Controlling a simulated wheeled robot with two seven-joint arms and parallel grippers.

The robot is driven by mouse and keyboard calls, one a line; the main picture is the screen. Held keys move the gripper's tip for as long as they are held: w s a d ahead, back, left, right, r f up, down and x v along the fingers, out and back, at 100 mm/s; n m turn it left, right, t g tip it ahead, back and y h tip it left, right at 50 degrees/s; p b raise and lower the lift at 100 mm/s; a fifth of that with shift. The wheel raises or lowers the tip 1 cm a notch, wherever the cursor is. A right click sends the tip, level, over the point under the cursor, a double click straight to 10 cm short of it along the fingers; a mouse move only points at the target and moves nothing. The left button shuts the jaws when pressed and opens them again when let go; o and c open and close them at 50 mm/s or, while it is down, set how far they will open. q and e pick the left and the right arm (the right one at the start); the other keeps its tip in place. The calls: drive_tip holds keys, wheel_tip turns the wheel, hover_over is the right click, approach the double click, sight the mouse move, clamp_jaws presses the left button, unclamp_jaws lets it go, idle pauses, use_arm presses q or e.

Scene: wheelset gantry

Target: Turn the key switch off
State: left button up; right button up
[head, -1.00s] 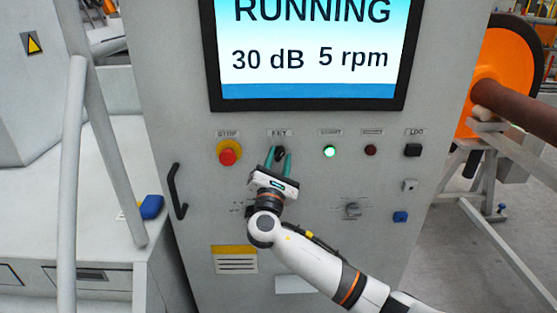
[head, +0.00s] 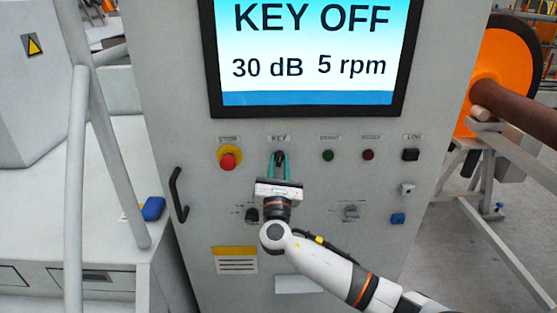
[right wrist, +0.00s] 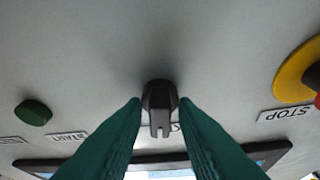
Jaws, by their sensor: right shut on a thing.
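The key switch (head: 279,156) is a small dark knob under the KEY label on the grey cabinet front. In the right wrist view the key switch (right wrist: 159,96) sits between my two green fingertips, its handle in line with them. My right gripper (head: 279,161) is shut on it; the gripper also shows in the right wrist view (right wrist: 160,106). The screen (head: 308,50) reads KEY OFF, 30 dB, 5 rpm. My left gripper is not in view.
A red stop button on a yellow base (head: 229,159) is left of the key. A dark green start button (head: 328,156), a dark red button (head: 368,155) and a black log button (head: 410,155) are to the right. A black door handle (head: 178,195) sticks out at left.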

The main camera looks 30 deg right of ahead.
drive_tip(key=n+t+y+p, duration=0.1)
drive_tip(key=n, duration=0.2)
drive_tip(key=n+t+y+p, duration=0.1)
drive_tip(key=n+y+p, duration=0.1)
drive_tip(key=n, duration=0.2)
drive_tip(key=shift+s+d+r, duration=0.1)
drive_tip(key=shift+n+y+p, duration=1.4)
drive_tip(key=shift+n+p, duration=0.3)
drive_tip(key=shift+n, duration=0.7)
drive_tip(key=o, duration=0.7)
drive_tip(key=shift+d, duration=0.1)
drive_tip(key=b+v, duration=0.3)
drive_tip(key=v, duration=0.9)
drive_tip(key=shift+f+b, duration=0.3)
drive_tip(key=shift+b, duration=0.1)
drive_tip(key=shift+f, duration=0.1)
